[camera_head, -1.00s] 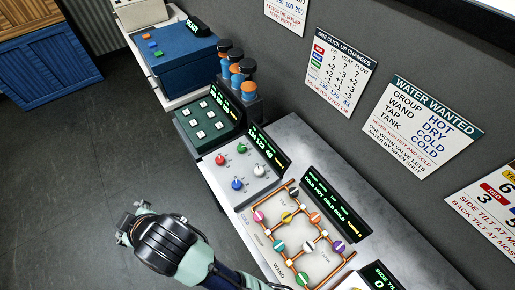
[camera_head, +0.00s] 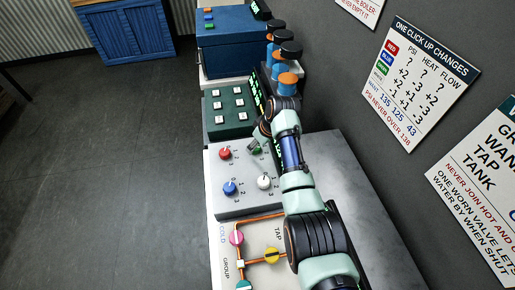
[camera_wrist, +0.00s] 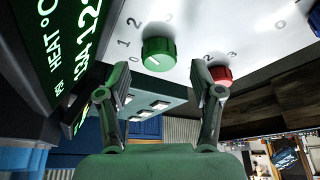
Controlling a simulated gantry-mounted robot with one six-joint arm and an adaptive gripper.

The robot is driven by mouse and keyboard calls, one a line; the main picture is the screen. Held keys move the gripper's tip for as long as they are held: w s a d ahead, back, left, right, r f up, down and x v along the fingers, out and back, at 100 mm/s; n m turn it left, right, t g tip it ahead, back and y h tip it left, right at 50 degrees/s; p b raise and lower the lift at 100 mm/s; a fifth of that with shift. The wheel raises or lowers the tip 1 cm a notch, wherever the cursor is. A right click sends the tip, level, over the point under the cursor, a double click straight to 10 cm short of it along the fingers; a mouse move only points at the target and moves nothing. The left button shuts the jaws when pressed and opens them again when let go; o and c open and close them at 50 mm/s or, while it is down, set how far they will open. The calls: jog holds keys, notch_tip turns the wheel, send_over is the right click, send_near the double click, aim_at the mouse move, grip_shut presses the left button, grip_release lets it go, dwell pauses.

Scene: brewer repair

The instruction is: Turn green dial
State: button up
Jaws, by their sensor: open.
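The green dial (camera_wrist: 158,53) sits on the light panel in the wrist view, with its white mark toward the 0 on the scale. In the head view only a bit of the green dial (camera_head: 257,150) shows beside my arm. My gripper (camera_wrist: 160,80) is open, one finger on each side of the dial in the picture. The fingertips appear just short of it, and I cannot tell whether they touch. In the head view my gripper (camera_head: 258,140) hangs over the back right of the dial panel (camera_head: 237,202).
The red dial (camera_wrist: 221,75) is close to the right finger in the wrist view. A blue dial (camera_head: 230,188) and a white dial (camera_head: 264,182) stand nearer on the panel. A green button box (camera_head: 232,118) is behind. A lit display (camera_wrist: 62,50) rises close on the left.

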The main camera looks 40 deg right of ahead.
jog(key=shift+b+x, duration=0.4)
jog(key=shift+x, duration=1)
jog(key=c, duration=1.1)
jog(key=shift+c, duration=0.2)
jog(key=shift+r+m+p, duration=0.15)
jog(key=shift+m+p, duration=0.15)
jog(key=shift+p, duration=0.25)
jog(key=shift+r+m+h+p, duration=0.1)
jog(key=shift+m+h+p, duration=0.3)
jog(key=shift+m+p, duration=0.3)
jog(key=shift+a+m+h+p, duration=0.1)
jog(key=shift+m+h+p, duration=0.2)
jog(key=shift+m+p, duration=0.45)
jog(key=shift+m+g+h+p, duration=0.3)
jog(key=shift+m+h+p, duration=0.2)
jog(key=shift+m, duration=0.65)
jog(key=shift+a+f+m+g+h, duration=0.15)
jog(key=shift+m+h, duration=0.1)
jog(key=shift+m, duration=0.55)
jog(key=shift+d+f+m+g+h, duration=0.15)
jog(key=shift+m+h, duration=0.1)
jog(key=shift+m, duration=0.55)
jog(key=shift+a+r, duration=0.1)
